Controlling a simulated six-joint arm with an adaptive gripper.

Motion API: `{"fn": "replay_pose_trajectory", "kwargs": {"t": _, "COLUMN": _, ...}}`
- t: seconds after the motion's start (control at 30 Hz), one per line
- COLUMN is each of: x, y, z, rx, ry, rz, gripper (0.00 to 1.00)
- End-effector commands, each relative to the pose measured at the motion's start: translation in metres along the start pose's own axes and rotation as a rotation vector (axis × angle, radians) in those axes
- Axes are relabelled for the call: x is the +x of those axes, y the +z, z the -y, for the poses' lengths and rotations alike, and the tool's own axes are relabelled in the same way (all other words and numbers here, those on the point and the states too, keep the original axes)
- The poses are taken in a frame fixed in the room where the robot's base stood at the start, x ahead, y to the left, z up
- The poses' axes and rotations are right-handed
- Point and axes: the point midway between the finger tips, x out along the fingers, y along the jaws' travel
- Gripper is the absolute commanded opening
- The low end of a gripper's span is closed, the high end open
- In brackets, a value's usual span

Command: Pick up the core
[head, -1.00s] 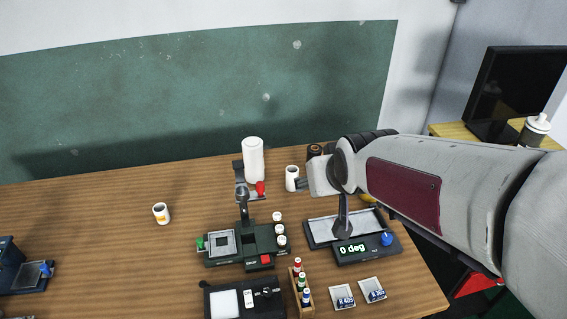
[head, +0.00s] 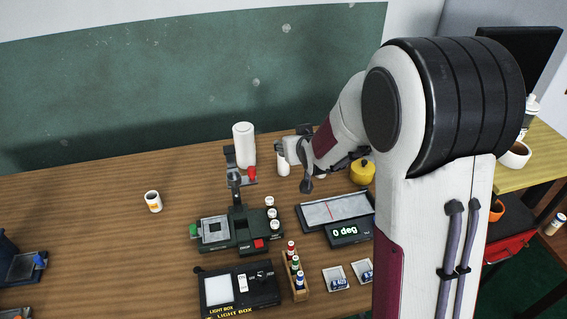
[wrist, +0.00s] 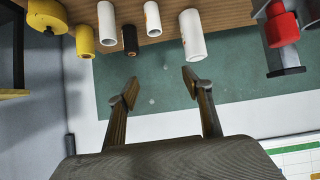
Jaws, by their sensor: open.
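Several upright cylinders stand at the back of the table, and I cannot tell which one is the core. The wrist view, where the table is at the top, shows a large white cylinder (wrist: 192,36), two slimmer white ones (wrist: 106,22) (wrist: 152,18), a dark brown one (wrist: 130,41) and a yellow one (wrist: 84,42). My gripper (wrist: 160,88) is open and empty, its fingertips apart from the cylinders. In the head view the tall white cylinder (head: 244,146) and a shorter white one (head: 283,164) show near my gripper; my arm hides others.
A green device with a lever (head: 238,229), a light box (head: 222,290), a bottle rack (head: 296,275) and a tray with a "0 deg" display (head: 347,233) stand in front. A yellow round pot (head: 363,171) stands right. The table's left middle is clear.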

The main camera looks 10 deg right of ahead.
Motion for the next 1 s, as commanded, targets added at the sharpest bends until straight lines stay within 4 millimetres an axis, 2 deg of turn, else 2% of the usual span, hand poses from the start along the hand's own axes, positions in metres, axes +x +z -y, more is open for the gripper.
{"fn": "replay_pose_trajectory", "kwargs": {"t": 0.03, "x": 0.011, "y": 0.004, "z": -0.001, "rx": 0.001, "ry": 0.000, "rz": -0.007, "gripper": 0.50}}
{"fn": "replay_pose_trajectory", "kwargs": {"t": 0.2, "x": 0.042, "y": 0.012, "z": -0.002, "rx": 0.002, "ry": -0.003, "rz": -0.049, "gripper": 0.50}}
{"fn": "replay_pose_trajectory", "kwargs": {"t": 0.6, "x": 0.107, "y": 0.042, "z": -0.004, "rx": 0.007, "ry": -0.013, "rz": -0.149, "gripper": 0.50}}
{"fn": "replay_pose_trajectory", "kwargs": {"t": 0.8, "x": 0.134, "y": 0.062, "z": -0.004, "rx": 0.011, "ry": -0.019, "rz": -0.198, "gripper": 0.50}}
{"fn": "replay_pose_trajectory", "kwargs": {"t": 1.0, "x": 0.150, "y": 0.076, "z": -0.004, "rx": 0.015, "ry": -0.023, "rz": -0.234, "gripper": 0.50}}
